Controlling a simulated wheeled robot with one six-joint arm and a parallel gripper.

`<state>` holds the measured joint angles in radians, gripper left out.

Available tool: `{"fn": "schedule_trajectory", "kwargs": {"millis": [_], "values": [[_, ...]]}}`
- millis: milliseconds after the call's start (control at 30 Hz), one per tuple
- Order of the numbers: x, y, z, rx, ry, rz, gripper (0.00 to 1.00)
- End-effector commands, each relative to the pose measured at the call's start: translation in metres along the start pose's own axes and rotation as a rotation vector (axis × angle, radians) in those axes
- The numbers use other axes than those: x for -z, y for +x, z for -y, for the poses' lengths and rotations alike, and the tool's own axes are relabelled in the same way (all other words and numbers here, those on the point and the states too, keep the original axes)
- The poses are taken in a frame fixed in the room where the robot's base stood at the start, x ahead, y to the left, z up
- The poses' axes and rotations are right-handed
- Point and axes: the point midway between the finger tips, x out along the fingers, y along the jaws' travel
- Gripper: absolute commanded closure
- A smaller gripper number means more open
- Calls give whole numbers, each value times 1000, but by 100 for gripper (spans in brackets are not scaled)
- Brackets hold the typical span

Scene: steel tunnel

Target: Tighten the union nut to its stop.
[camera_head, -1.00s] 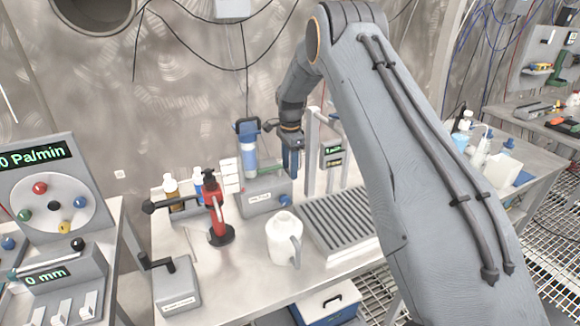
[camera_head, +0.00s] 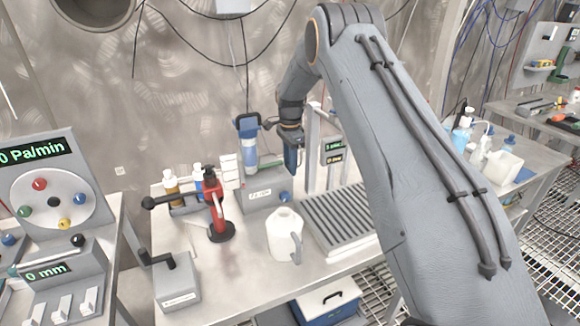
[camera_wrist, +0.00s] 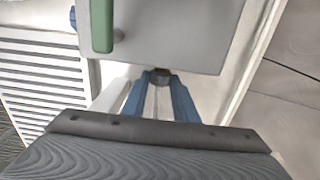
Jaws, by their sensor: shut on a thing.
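My gripper (camera_head: 291,172) points down over the back of the bench, right of a blue-topped filter column (camera_head: 248,140) on a grey box (camera_head: 263,192). In the wrist view, the blue fingers of my gripper (camera_wrist: 161,80) close around a small dark brownish piece at their tips, apparently the union nut (camera_wrist: 160,73). Most of it is hidden between the fingers. In the head view the nut is hidden by the gripper. I cannot tell how far it is turned.
A slatted tray (camera_head: 345,222) lies right of the box, with a small display panel (camera_head: 333,152) behind it. A white jug (camera_head: 284,236), a red lever stand (camera_head: 218,210) and bottles (camera_head: 172,190) stand left. A green bar (camera_wrist: 102,25) shows near the fingers in the wrist view.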

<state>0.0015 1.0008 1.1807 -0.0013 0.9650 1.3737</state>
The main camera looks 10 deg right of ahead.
Motion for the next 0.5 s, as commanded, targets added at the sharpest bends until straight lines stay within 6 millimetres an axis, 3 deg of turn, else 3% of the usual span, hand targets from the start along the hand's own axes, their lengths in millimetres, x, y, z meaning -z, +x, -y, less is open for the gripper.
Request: {"fn": "schedule_trajectory", "kwargs": {"millis": [500], "values": [[0,5,7,-190,-1,-1,96]]}}
